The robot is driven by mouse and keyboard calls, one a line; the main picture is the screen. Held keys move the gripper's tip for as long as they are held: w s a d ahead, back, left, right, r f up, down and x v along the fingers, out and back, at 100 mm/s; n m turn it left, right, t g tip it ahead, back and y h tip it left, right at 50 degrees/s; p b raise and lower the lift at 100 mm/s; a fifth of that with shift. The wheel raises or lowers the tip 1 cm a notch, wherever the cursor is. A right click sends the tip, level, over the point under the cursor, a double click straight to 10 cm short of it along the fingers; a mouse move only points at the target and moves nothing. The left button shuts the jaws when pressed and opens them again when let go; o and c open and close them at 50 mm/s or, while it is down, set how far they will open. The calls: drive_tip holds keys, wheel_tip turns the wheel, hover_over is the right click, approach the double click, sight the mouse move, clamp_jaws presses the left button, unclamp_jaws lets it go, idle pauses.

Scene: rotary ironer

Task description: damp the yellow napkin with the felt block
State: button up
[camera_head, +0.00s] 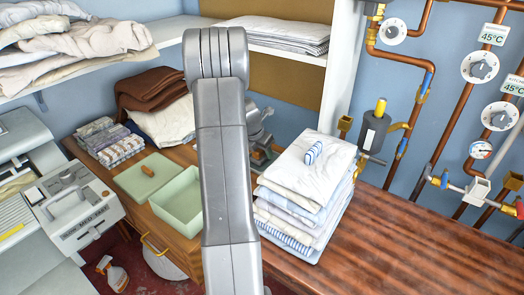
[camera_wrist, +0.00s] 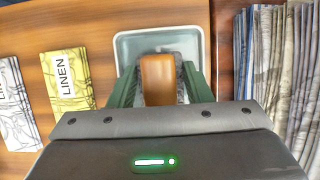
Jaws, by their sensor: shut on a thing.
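In the wrist view my gripper (camera_wrist: 158,82) has its green fingers shut on the brown handle of the felt block (camera_wrist: 158,80). Dark grey felt shows at the edges of the handle. The block is over or inside a small pale dish (camera_wrist: 124,45); I cannot tell whether it touches the bottom. A yellow patterned piece marked LINEN (camera_wrist: 68,82) lies flat on the wood to the left, apart from the gripper; it looks like the yellow napkin or a packet.
A grey patterned piece (camera_wrist: 14,105) lies further left in the wrist view, and folded cloths (camera_wrist: 280,70) stand at right. In the head view are a linen stack (camera_head: 305,190), an open green box (camera_head: 180,205), an ironer (camera_head: 80,210) and wall pipes (camera_head: 415,100). The right counter (camera_head: 410,245) is clear.

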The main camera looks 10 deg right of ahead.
drive_tip(key=shift+f, duration=0.55)
idle(1.6)
wheel_tip(320, 180, up, 7)
drive_tip(key=p, duration=0.7)
drive_tip(key=shift+r, duration=0.1)
idle(0.3)
